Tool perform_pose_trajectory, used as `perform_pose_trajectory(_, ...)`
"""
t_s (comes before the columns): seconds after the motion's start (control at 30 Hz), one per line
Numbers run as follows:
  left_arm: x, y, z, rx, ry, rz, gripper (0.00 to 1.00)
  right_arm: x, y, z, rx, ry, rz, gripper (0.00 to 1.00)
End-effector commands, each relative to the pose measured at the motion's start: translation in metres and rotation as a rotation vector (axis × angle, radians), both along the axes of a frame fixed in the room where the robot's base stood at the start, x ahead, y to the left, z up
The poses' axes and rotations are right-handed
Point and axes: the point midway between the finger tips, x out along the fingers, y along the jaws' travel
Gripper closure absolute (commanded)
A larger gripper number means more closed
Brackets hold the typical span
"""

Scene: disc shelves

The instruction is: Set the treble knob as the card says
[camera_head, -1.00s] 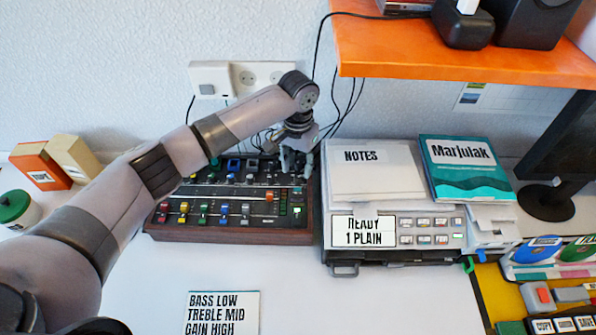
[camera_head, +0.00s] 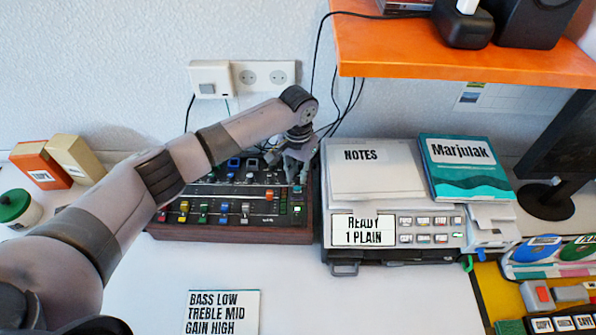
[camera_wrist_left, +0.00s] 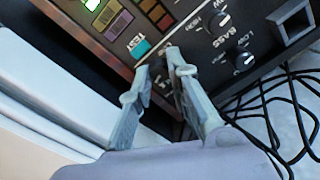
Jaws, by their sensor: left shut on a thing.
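The mixer (camera_head: 240,229) is a dark panel with wooden edges, carrying coloured sliders and knobs. The card (camera_head: 222,312) in front reads BASS LOW, TREBLE MID, GAIN HIGH. My left gripper (camera_head: 297,177) is at the mixer's back right part; its fingertips (camera_wrist_left: 158,68) are close together at the panel. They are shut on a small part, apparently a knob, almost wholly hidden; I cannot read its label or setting. A teal TEST button (camera_wrist_left: 140,48) lies just beyond the fingertips. The bass knob (camera_wrist_left: 220,21) and another knob (camera_wrist_left: 243,61) are beside them. My right gripper is not in view.
A grey device (camera_head: 345,235) with a READY 1 PLAIN display stands close right of the mixer, with NOTES (camera_head: 372,170) on top. Cables (camera_wrist_left: 270,120) run behind the mixer. An orange shelf (camera_head: 450,62) overhangs at the upper right. The front table is clear around the card.

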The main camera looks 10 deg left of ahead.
Motion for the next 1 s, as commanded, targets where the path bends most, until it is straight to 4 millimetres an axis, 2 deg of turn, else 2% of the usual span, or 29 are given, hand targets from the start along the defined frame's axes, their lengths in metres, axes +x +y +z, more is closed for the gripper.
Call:
perform_pose_trajectory(0.17,0.0,0.0,0.0,0.0,0.0,0.0,1.0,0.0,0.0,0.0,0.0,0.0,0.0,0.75)
perform_pose_trajectory(0.53,0.0,0.0,0.002,0.0,0.0,0.02,1.0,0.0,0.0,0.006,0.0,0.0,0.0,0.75)
perform_pose_trajectory(1.0,-0.001,0.0,0.006,-0.001,0.002,0.294,1.0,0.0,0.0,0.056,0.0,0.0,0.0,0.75)
